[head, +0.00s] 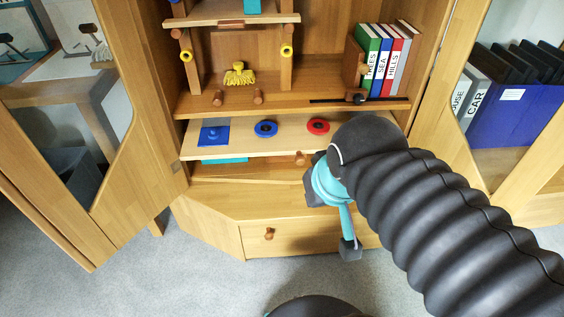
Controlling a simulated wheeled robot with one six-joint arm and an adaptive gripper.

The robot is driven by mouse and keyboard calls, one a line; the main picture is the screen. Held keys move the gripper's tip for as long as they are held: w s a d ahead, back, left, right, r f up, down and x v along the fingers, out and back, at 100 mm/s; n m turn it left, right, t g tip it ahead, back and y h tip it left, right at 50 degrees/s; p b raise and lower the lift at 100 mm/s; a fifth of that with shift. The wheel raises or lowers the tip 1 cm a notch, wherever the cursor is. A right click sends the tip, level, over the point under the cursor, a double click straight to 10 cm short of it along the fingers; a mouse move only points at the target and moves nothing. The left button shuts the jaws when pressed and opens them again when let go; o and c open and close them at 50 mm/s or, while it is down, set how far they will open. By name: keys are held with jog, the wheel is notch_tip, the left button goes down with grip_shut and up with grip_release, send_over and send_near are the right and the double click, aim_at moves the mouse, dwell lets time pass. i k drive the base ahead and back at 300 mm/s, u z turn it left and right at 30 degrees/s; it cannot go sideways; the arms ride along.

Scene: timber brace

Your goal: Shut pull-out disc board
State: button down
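The disc board (240,142) is a light wooden panel on the cabinet's lower shelf level, and it sticks out towards me. A blue square piece (214,135), a blue ring (265,128) and a red ring (318,126) lie on it. A wooden knob (300,158) is at its front edge, right of the middle. My gripper (349,248), teal with grey parts, hangs in front of the cabinet, to the right of and below the knob and apart from it. My dark arm hides the board's right end. I cannot tell how far the fingers are spread.
Both cabinet doors, left (150,150) and right (440,115), stand open. A closed drawer (300,238) with a knob is below. Books (385,62) and a yellow brush-like object (239,74) stand on the shelf above. Grey carpet (190,275) is clear in front.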

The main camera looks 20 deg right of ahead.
aim_at(226, 136)
jog(key=u, duration=1.45)
jog(key=k, duration=1.4)
jog(key=z, duration=1.7)
jog(key=i, duration=1)
jog(key=u, duration=0.05)
